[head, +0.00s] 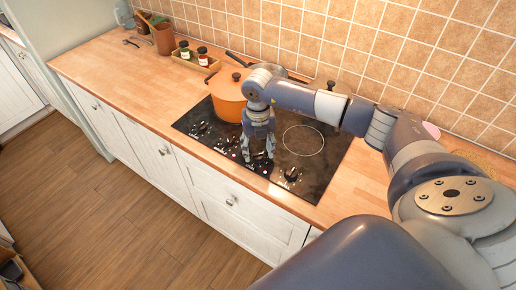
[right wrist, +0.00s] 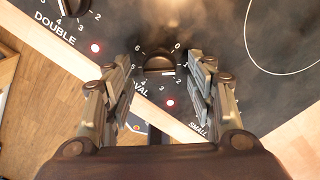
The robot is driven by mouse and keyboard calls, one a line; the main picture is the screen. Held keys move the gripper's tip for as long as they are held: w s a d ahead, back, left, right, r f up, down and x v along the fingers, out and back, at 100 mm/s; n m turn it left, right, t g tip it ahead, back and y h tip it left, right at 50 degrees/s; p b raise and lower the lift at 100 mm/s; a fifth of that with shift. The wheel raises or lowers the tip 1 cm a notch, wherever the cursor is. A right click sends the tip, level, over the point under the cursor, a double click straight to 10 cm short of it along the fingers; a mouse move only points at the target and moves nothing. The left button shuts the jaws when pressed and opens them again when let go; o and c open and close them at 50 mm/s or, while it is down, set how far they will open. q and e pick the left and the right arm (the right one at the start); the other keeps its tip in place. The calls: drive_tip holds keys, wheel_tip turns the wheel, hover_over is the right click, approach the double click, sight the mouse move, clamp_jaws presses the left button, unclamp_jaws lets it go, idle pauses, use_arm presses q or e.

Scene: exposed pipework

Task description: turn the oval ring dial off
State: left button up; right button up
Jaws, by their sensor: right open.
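The oval ring dial (right wrist: 159,62) is a round black knob in the right wrist view, with a scale of numbers around it and a partly covered "OVAL" label. A pale mark shows on its lower right edge. A red light (right wrist: 170,102) glows beside it. My right gripper (right wrist: 158,72) is open, with one finger on each side of the dial; I see a gap between fingers and knob. In the head view my right gripper (head: 258,158) points down at the hob's front part and hides the dial there. My left gripper is not in view.
The black hob (head: 327,165) has other dials, including the double dial (right wrist: 73,6) and one to the right (head: 292,175). An orange pot (head: 228,95) stands just behind my gripper. A tray of jars (head: 193,58) stands at the back left.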

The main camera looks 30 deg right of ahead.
drive_tip(key=shift+f, duration=0.75)
drive_tip(key=c, duration=1.1)
drive_tip(key=shift+o, duration=0.2)
